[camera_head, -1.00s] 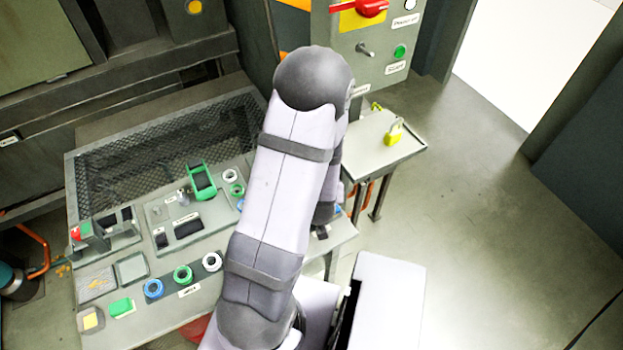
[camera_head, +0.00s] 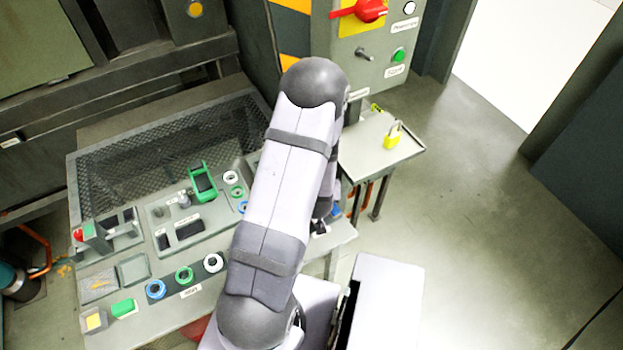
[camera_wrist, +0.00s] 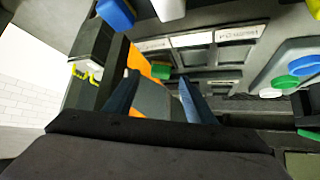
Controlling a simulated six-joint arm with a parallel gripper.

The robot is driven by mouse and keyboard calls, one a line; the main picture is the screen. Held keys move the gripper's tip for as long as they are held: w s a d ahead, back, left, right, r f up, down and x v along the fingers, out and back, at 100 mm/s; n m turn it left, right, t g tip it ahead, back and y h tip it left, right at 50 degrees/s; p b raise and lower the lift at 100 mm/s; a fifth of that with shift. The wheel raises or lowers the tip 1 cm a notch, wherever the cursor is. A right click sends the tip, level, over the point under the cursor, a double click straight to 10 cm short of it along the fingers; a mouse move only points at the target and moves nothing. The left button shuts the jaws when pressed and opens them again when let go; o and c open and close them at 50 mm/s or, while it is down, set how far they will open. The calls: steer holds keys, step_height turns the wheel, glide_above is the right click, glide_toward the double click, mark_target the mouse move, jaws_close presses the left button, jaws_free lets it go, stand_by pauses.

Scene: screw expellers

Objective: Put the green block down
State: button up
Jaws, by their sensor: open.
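A small green block (camera_head: 124,308) lies at the front left of the grey bench (camera_head: 75,170) in the head view, beside a yellow-topped piece. My arm hides my gripper in the head view. In the wrist view my gripper (camera_wrist: 155,98) shows two dark blue fingers, spread apart. A small green piece (camera_wrist: 160,72) shows beyond and between the fingertips; I cannot tell whether it is the same block or whether it touches anything. Nothing is visibly clamped between the fingers.
Blue, green and white rings (camera_head: 184,276) stand along the bench front. A green frame (camera_head: 202,181) stands on the raised panel. A side shelf (camera_head: 370,150) carries a yellow padlock (camera_head: 393,136). A control box with a red switch (camera_head: 370,10) stands behind it. The floor at right is clear.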

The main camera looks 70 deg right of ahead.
steer(key=shift+p+x, duration=0.3)
steer(key=shift+x, duration=1.2)
steer(key=c, duration=1.2)
steer(key=shift+r, duration=0.15)
step_height(320, 180, up, 18)
steer(key=shift+f+p, duration=0.1)
steer(key=shift+p, duration=0.2)
steer(key=shift+d+n, duration=0.1)
steer(key=shift+n, duration=0.2)
